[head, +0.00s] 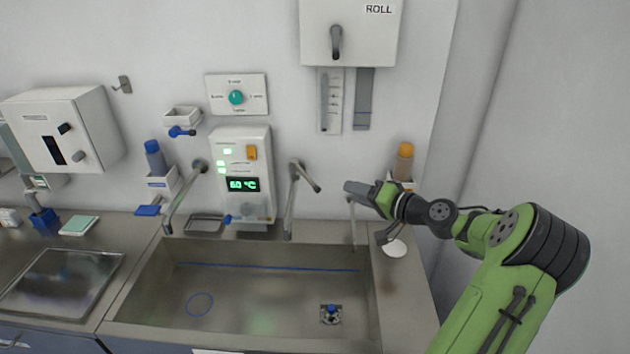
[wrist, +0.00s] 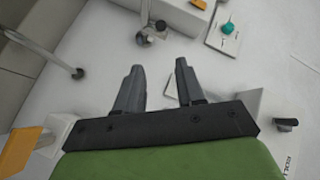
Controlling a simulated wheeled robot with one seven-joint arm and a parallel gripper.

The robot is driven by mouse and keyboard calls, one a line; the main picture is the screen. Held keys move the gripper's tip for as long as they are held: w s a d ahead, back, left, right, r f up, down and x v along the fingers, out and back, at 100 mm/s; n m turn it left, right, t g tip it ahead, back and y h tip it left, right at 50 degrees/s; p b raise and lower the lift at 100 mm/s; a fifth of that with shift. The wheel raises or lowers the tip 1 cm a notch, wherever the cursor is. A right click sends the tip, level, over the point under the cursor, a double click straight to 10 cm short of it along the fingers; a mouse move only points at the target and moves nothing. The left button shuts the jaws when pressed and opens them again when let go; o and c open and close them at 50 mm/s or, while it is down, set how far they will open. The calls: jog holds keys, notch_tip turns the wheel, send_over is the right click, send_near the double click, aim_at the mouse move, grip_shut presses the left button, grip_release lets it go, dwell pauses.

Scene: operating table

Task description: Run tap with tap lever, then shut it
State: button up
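The middle tap (head: 289,215) stands over the sink (head: 230,295), with a dark-tipped lever (head: 311,181) slanting down to the right from its top. No running water shows. In the wrist view the middle tap (wrist: 148,33) is at the top, beyond the fingertips. My gripper (head: 358,190) is right of this lever, apart from it, near a thinner right-hand pipe (head: 352,228) whose top is partly hidden in the head view. In the wrist view my gripper (wrist: 158,72) is open and empty. The dark end of the right pipe (wrist: 77,73) lies left of the fingers.
A control box (head: 258,205) reading 60 °C is left of the middle tap. Another spout (head: 180,195) is further left. A ROLL dispenser (head: 375,35) hangs above, and an orange-topped bottle (head: 404,160) stands behind my gripper.

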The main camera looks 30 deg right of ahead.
aim_at(311, 180)
jog(key=x, duration=0.5)
jog(key=p+x, duration=0.1)
jog(key=x, duration=0.4)
jog(key=a+p+x, duration=0.1)
jog(key=x, duration=0.3)
jog(key=shift+w+a+r, duration=0.1)
jog(key=shift+w+a, duration=0.05)
jog(key=shift+w, duration=0.15)
jog(key=shift+d, duration=0.2)
jog(key=shift+s, duration=0.1)
grip_shut()
jog(key=shift+a, duration=0.1)
